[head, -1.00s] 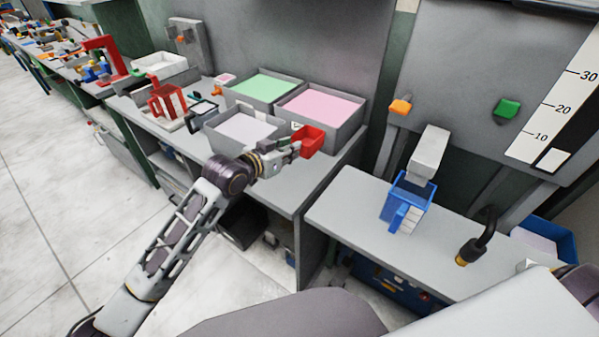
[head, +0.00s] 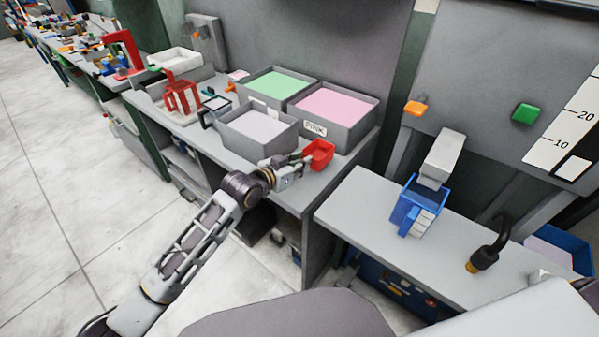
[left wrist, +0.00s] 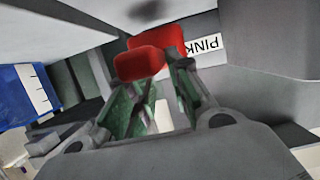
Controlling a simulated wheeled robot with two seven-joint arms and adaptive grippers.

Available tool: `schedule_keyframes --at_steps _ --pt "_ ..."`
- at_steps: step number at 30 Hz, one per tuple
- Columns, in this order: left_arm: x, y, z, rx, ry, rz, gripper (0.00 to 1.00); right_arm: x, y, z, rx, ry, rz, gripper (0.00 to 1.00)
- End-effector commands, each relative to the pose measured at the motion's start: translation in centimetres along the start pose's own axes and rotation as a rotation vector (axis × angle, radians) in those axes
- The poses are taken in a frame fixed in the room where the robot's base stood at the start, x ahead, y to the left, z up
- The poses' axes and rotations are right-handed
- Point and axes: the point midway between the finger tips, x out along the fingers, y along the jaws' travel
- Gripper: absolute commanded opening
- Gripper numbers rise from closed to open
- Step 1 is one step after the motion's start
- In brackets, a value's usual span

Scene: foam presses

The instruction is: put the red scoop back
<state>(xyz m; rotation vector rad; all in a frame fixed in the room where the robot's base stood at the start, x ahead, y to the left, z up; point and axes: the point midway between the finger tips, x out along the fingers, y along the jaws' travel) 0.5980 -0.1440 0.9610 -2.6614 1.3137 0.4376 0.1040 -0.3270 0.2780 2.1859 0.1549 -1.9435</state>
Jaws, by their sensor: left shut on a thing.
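The red scoop (head: 318,154) is held by my left gripper (head: 297,164), at the front right of the pink bin (head: 340,126). In the left wrist view the red scoop (left wrist: 142,62) lies at the fingertips of my left gripper (left wrist: 158,90). The pink bin's "PINK" label (left wrist: 207,45) shows just beyond it. In the head view the scoop is near the bench top's right end; whether it touches the bench I cannot tell. My right gripper is not in view.
A green bin (head: 270,86) and a grey-white bin (head: 256,132) stand left of the pink one. A red-and-white jug (head: 183,98) is farther left. To the right, a blue container (head: 418,212) stands on a lower bench (head: 365,235), across a gap.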

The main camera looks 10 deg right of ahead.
Motion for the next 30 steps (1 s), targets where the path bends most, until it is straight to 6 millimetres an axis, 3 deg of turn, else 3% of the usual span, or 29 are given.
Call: schedule_keyframes --at_steps 9,24,25,30 --pt "1.1 0.0 3.2 0.000 0.001 0.000 0.00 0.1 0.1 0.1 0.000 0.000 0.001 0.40" --pt "1.2 0.0 3.7 0.000 0.001 0.000 0.00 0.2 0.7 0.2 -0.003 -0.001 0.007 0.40" --pt "1.2 0.0 3.7 -0.001 0.000 0.000 0.23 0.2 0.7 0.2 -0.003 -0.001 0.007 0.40" --pt "1.2 0.0 3.7 -0.001 0.000 0.000 0.42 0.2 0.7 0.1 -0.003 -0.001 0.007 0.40"
